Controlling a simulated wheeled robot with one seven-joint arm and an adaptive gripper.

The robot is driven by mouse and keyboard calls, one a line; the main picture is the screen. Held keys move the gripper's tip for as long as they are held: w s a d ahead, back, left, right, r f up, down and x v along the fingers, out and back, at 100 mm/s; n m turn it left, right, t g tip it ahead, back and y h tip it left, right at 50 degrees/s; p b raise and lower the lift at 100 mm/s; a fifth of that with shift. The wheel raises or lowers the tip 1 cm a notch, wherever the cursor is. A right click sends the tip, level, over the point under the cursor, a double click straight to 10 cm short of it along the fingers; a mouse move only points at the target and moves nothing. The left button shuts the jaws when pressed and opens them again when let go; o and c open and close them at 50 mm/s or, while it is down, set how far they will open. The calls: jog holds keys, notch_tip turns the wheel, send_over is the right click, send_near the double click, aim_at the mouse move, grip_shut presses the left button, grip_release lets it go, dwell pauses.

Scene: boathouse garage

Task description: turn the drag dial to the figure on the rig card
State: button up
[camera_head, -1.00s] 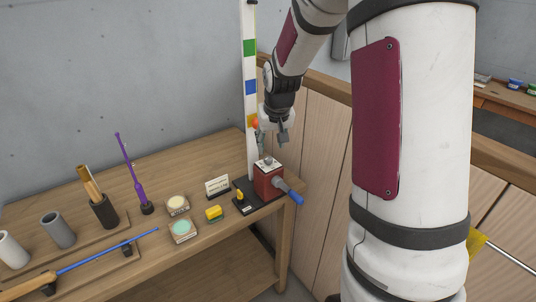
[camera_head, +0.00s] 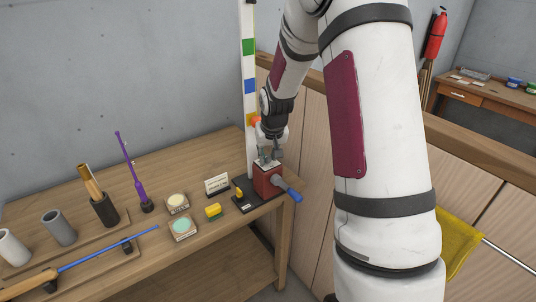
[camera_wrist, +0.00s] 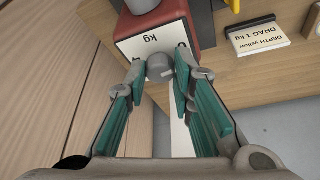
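The drag dial's grey knob (camera_wrist: 160,67) sits on a white plate (camera_wrist: 150,40) marked kg on the red reel box (camera_head: 267,184). Parts of figures show at the plate's edge, partly hidden by my fingers. My gripper (camera_head: 269,158) is above the box, pointing down. In the wrist view its teal-padded fingers (camera_wrist: 158,76) straddle the knob, one on each side; they look open, and I cannot tell whether they touch it. The rig card (camera_head: 217,185) stands left of the box. In the wrist view the card (camera_wrist: 250,45) reads, upside down, "DEPTH yellow" and "DRAG 1 kg".
A blue-ended crank (camera_head: 293,195) sticks out right of the box. A tall colour-banded post (camera_head: 250,65) stands behind it. A wooden panel borders the right.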

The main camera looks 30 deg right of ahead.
grip_shut()
jog(key=shift+w+b, duration=0.1)
jog(key=shift+b, duration=0.2)
jog(key=shift+w+a+f+m+b, duration=0.1)
jog(key=shift+m+b, duration=0.45)
jog(key=shift+m, duration=0.05)
jog(key=shift+a+m+g+h+b, duration=0.15)
jog(key=shift+m+g+h+b, duration=0.15)
jog(key=shift+m+h+b, duration=0.5)
jog(key=m+g, duration=0.1)
jog(key=m, duration=0.3)
jog(key=shift+h, duration=0.3)
jog(key=shift+m+g+p, duration=0.4)
jog(key=shift+m+g, duration=0.1)
jog(key=shift+m, duration=0.9)
jog(key=shift+w+h, duration=0.1)
jog(key=shift+h, duration=0.2)
